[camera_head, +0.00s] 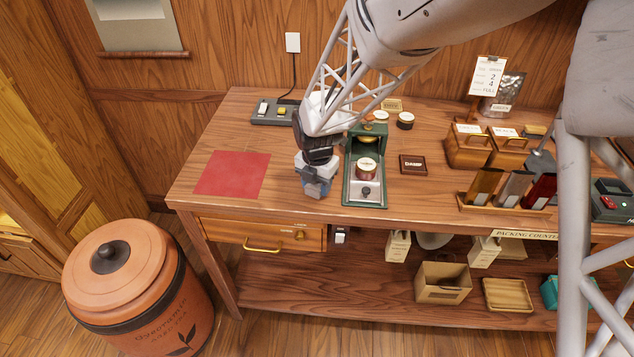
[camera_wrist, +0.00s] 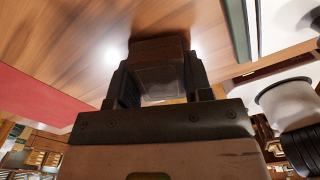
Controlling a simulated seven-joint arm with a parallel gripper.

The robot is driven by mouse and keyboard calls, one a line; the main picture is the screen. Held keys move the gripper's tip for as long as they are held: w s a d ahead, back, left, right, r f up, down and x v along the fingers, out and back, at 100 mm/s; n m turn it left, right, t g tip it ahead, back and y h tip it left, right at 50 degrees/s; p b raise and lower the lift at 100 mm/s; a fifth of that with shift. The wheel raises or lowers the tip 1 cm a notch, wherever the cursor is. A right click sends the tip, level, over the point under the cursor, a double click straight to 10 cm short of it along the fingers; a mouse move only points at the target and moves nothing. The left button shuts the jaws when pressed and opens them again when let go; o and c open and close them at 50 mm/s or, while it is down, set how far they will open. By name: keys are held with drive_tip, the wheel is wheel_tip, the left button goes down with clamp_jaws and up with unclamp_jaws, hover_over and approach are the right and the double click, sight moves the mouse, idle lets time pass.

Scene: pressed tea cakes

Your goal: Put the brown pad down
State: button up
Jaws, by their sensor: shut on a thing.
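My gripper (camera_head: 317,187) is low over the front left of the wooden table (camera_head: 285,150), between the red mat and the green press. In the wrist view my gripper (camera_wrist: 157,88) is shut on a brown block, which I take for the brown pad (camera_wrist: 158,48). The pad shows beyond and between the fingers, with table wood around it. In the head view my gripper and wrist hide the pad. I cannot tell whether it touches the table.
The red mat (camera_head: 232,174) lies bare to the left. The green press (camera_head: 366,192), holding a small round tin (camera_head: 366,169), stands close on the right. A dark "DAMP" plaque (camera_head: 413,164) lies beyond it. A grey switch box (camera_head: 273,112) sits behind. The table's front edge is near.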

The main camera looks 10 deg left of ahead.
drive_tip(key=shift+f, duration=0.1)
drive_tip(key=o, duration=0.9)
drive_tip(key=shift+c, duration=0.2)
wheel_tip(320, 180, up, 12)
idle(0.4)
idle(0.4)
